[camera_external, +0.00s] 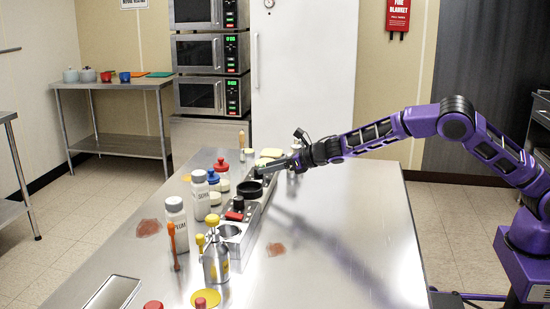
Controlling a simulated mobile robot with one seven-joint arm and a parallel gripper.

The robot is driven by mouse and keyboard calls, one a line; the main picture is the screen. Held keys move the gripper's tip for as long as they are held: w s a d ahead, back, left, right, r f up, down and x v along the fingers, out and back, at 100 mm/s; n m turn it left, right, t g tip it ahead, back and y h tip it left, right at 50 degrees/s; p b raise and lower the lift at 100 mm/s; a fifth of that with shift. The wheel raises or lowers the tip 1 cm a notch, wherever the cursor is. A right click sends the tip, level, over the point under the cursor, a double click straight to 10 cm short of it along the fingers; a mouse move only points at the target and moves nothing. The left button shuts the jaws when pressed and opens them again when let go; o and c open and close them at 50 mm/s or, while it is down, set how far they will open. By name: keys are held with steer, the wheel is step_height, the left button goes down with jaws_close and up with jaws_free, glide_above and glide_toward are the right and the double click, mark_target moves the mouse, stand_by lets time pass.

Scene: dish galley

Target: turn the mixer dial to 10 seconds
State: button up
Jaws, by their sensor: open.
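A low grey row of bench units (251,212) runs along the steel table. A black round part (249,190) sits on it, and nearer the camera are a red and black part (238,208) and a unit with a round opening (229,231). I cannot tell which of these is the mixer, and no dial or scale markings can be read. My gripper (264,170) reaches in from the right, open, over the far part of the row, just beyond the black round part. It seems empty; contact cannot be told.
White bottles (176,235), a metal bottle with a yellow cap (215,258) and red- and blue-capped bottles stand left of the row. A metal tray (113,293) lies at the near left. Red stains (276,249) mark the tabletop. The table's right side is clear.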

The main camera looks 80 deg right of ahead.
steer(key=shift+p+x, duration=0.35)
steer(key=shift+x, duration=1.8)
jaws_close()
